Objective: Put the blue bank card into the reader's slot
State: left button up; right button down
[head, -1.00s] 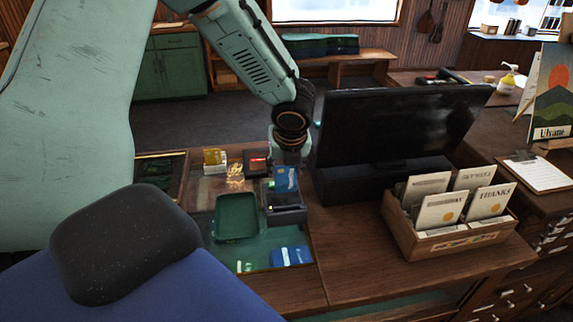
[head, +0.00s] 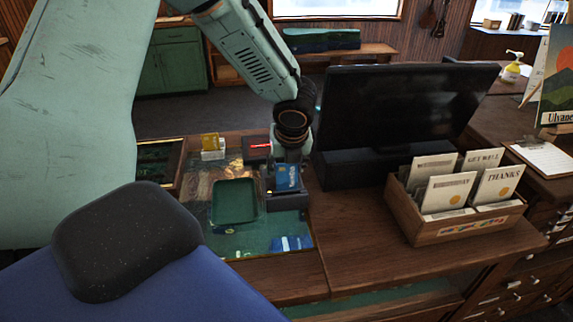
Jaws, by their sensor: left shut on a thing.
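The blue bank card (head: 287,178) is held upright in my left gripper (head: 287,164), which is shut on its upper part. The dark card reader (head: 287,202) stands on the counter right below the card. The card's lower edge is at the reader's top in the picture. I cannot tell whether it is in the slot, which is hidden by the card. My right gripper is not in view.
A green tray (head: 235,202) lies left of the reader. A black monitor (head: 400,115) stands close to its right, with a wooden card box (head: 437,232) farther right. Blue cards (head: 292,243) lie in front. A yellow card holder (head: 211,146) stands behind the tray.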

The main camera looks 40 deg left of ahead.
aim_at(286, 176)
pick_arm(q)
jog(key=shift+s+a+f+b, duration=0.1)
jog(key=shift+f+b, duration=0.65)
jog(key=shift+f, duration=0.4)
jog(key=shift+f+b, duration=0.55)
jog(key=shift+f, duration=0.25)
jog(key=o, duration=0.8)
jog(key=shift+o, duration=0.2)
jog(key=shift+r, duration=0.15)
